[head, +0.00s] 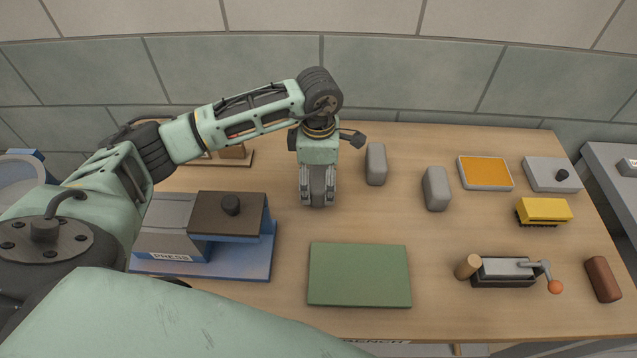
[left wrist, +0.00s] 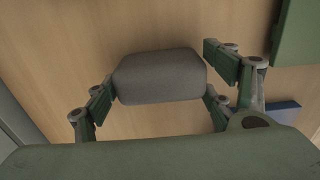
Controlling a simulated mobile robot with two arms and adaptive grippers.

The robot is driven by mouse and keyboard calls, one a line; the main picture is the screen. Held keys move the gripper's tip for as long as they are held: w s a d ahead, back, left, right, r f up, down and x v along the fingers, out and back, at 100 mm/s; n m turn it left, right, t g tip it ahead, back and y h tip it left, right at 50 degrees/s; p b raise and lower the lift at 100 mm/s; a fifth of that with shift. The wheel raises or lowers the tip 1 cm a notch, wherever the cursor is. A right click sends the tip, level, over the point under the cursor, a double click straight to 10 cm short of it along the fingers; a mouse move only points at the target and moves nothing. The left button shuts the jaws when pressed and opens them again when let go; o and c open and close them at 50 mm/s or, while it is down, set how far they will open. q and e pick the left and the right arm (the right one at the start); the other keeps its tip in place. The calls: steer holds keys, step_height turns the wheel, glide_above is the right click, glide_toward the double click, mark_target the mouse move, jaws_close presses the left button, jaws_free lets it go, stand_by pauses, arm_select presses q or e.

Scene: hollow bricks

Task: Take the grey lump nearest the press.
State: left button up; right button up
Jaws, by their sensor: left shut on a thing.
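A grey lump (left wrist: 160,76) shows in the left wrist view, held between the fingers of my left gripper (head: 318,198). The gripper points down over the bench, just right of the press (head: 170,226); I cannot tell whether the lump is clear of the wood. In the head view the fingers mostly hide this lump. Two more grey lumps stand to the right, one close by (head: 376,164) and one farther right (head: 437,188). The press has a blue base, a grey body and a dark top with a knob. My right gripper is out of view.
A green mat (head: 358,275) lies in front of the gripper. To the right are an orange-filled tray (head: 485,173), a grey box with a knob (head: 552,174), a yellow brush (head: 543,211), a cranked device (head: 505,271) and a brown bar (head: 602,279). A wall stands behind the bench.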

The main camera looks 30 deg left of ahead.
arm_select(q)
steer(key=shift+w, duration=0.1)
steer(key=c, duration=0.5)
steer(key=shift+r, duration=0.1)
